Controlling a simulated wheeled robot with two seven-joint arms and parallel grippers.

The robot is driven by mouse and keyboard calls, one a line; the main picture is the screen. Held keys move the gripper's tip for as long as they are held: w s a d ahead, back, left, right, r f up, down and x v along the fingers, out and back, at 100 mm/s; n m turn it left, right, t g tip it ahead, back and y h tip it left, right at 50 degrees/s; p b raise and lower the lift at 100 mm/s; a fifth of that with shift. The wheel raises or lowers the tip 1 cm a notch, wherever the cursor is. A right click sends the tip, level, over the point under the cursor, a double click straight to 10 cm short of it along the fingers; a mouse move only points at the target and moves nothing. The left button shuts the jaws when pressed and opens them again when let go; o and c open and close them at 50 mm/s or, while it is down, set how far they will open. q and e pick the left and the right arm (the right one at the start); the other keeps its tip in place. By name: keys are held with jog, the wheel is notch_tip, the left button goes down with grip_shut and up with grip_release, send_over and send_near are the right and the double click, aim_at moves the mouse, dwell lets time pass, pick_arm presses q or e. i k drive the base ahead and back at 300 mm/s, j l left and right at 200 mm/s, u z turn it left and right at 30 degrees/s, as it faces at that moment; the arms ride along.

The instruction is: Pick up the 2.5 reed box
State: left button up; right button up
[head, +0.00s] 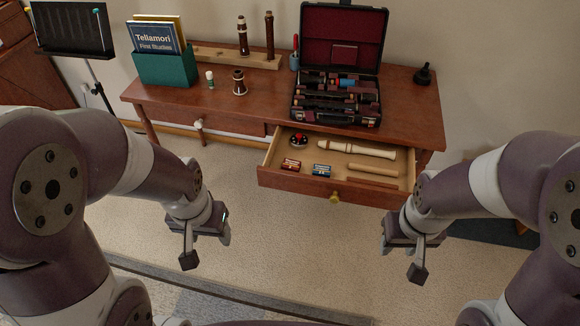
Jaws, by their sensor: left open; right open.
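An open desk drawer (263,177) holds two small boxes that look like reed boxes. One is a red box (291,165) near the drawer's front left. The other is a blue box (321,171) just to its right. Their labels are too small to read, so I cannot tell which is 2.5. My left gripper (207,249) is open and empty, in front of the drawer and to its left. My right gripper (403,259) is open and empty, in front of the drawer's right end. Both are apart from the boxes.
The drawer also holds a cream recorder (357,149), wooden sticks (373,170) and a round dish (298,141) with red items. An open instrument case (340,70) stands on the desk above. A green book holder (166,70) is at the left. The drawer has a brass knob (335,197).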

aim_at(321, 170)
jog(key=i+l+z, duration=0.1)
jog(key=i, duration=0.6)
jog(key=i+l+z, duration=0.15)
jog(key=i, duration=0.5)
jog(key=l, duration=0.1)
